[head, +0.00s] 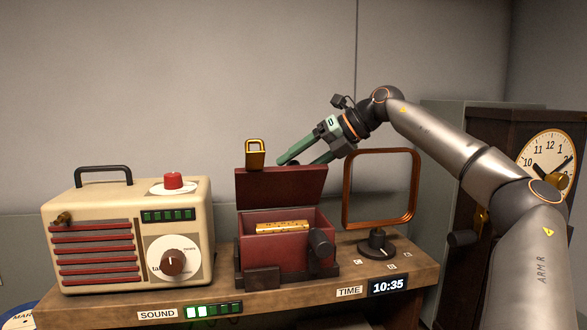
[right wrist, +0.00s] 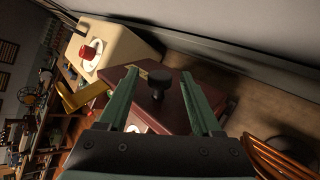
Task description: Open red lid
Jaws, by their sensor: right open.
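The red lid (head: 280,188) stands raised at the back of a small dark red box (head: 290,260), which is open at the top. A brass padlock-shaped piece (head: 255,153) sticks up from the lid's upper edge. A gold cylinder (head: 275,227) lies inside the box. My right gripper (head: 300,161) is open and empty, just above and behind the lid's top right part. In the right wrist view, the lid (right wrist: 180,108) lies beyond the two green fingers, with a black knob (right wrist: 158,82) showing between them. I cannot tell if a finger touches the lid. My left gripper is out of view.
A cream radio (head: 130,230) with a red button (head: 173,181) stands left of the box on the wooden shelf (head: 130,307). Right of the box are an upright copper frame (head: 414,190) and a black dial (head: 378,243). A clock (head: 550,160) stands at the far right.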

